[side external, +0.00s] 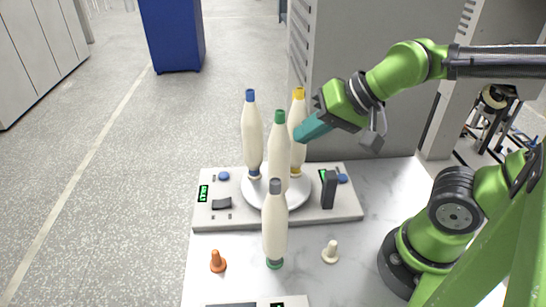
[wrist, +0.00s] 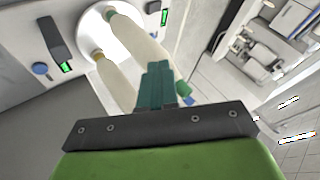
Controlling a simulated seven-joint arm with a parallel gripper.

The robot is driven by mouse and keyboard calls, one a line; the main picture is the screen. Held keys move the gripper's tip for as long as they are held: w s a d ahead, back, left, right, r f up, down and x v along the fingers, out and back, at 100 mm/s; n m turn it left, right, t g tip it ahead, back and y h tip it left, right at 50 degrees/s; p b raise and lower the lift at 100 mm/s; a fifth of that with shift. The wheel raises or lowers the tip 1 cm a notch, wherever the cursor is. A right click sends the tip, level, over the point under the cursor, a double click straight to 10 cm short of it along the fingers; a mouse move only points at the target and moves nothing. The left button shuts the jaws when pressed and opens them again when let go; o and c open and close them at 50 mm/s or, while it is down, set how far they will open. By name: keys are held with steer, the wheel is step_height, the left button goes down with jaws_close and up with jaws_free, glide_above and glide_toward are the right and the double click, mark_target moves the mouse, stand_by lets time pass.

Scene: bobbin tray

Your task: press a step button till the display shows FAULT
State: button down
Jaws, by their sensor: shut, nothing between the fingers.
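A grey panel (side external: 240,215) on the white table carries a white turntable. It has a blue button (side external: 224,176) and a lit green display (side external: 203,193) on the left, and another blue button (side external: 343,178) and display (side external: 323,176) on the right. A button (wrist: 40,68) and a display (wrist: 66,68) also show in the wrist view. The display text is too small to read. My gripper (side external: 306,133) is shut and empty, above the panel beside the yellow-capped bobbin; its teal fingers show in the wrist view (wrist: 157,82). It touches no button.
Tall cream bobbins with blue (side external: 252,130), green (side external: 279,150) and yellow (side external: 299,105) caps stand on the turntable (side external: 252,194). A grey-capped bobbin (side external: 275,225), an orange peg (side external: 218,262) and a cream peg (side external: 330,252) stand in front. A black upright block (side external: 329,189) stands near the right button.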

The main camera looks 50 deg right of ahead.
steer(key=s+d+n, duration=0.1)
steer(key=d, duration=0.1)
steer(key=s+d+n+g, duration=0.1)
steer(key=d, duration=0.1)
steer(key=shift+s+n+h, duration=0.2)
steer(key=shift+n+h, duration=0.1)
steer(key=shift+h, duration=0.1)
